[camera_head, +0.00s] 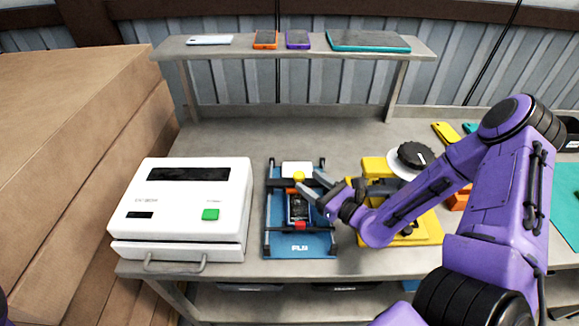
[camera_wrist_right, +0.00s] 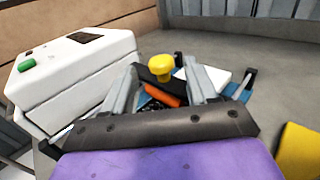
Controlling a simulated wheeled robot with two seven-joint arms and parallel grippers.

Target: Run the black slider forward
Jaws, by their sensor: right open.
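A blue fixture (camera_head: 283,248) with side rails lies on the workbench and holds a dark phone-like board (camera_head: 298,207). A black slider (camera_wrist_right: 150,75) with a yellow knob (camera_wrist_right: 159,66) on top shows in the wrist view. The yellow knob also shows in the head view (camera_head: 298,176), near a white block (camera_head: 297,168) at the fixture's far end. My right gripper (camera_head: 312,185) is open at the slider, with its fingers on either side of the knob in the wrist view. I cannot tell whether they touch it. My left gripper is out of view.
A white machine (camera_head: 180,210) with a green button stands left of the fixture. A yellow fixture (camera_head: 425,232) and a black round knob (camera_head: 415,154) are to the right. A raised shelf (camera_head: 230,50) with several phones and a teal tablet spans the back. Large cartons stand at left.

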